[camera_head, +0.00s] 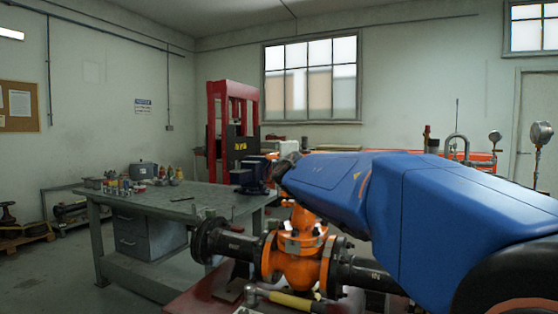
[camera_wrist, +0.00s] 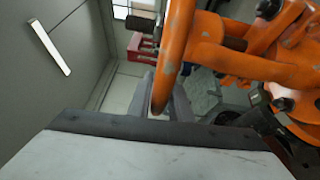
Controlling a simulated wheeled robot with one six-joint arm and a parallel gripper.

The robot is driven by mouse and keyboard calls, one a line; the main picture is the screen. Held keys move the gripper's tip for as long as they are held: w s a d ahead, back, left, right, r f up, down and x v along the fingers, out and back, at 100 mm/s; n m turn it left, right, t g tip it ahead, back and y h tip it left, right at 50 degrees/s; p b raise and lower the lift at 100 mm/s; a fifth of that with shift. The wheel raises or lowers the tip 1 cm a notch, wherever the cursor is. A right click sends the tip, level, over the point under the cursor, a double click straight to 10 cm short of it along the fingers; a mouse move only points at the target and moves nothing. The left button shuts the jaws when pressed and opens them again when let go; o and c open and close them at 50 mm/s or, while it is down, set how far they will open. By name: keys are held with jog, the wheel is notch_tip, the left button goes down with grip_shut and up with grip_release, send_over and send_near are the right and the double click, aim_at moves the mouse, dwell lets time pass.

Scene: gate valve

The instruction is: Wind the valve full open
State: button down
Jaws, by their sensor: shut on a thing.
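The orange gate valve (camera_head: 298,262) sits in a dark flanged pipe at the lower middle of the head view. My blue arm reaches over it and hides its handwheel there. In the wrist view the orange handwheel (camera_wrist: 176,48) shows close up, its worn rim running down to my gripper (camera_wrist: 165,100). The gripper is shut on this rim, with grey finger parts on either side of it. The fingertips are partly hidden by the rim. Part of the orange valve (camera_wrist: 300,105) also shows at the right edge of the wrist view.
A workbench (camera_head: 215,200) with small items and a vise (camera_head: 250,175) stands behind the valve at left. A red press (camera_head: 232,125) is beyond it. A yellow-handled tool (camera_head: 290,302) lies in front of the valve. Gauges (camera_head: 541,132) stand at the right.

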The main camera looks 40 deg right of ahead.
jog(key=shift+r, duration=0.4)
jog(key=c, duration=1.7)
grip_release()
jog(key=shift+s, duration=0.1)
jog(key=shift+f, duration=0.2)
jog(key=v, duration=1.7)
jog(key=shift+s+a, duration=0.1)
jog(key=shift+a, duration=0.05)
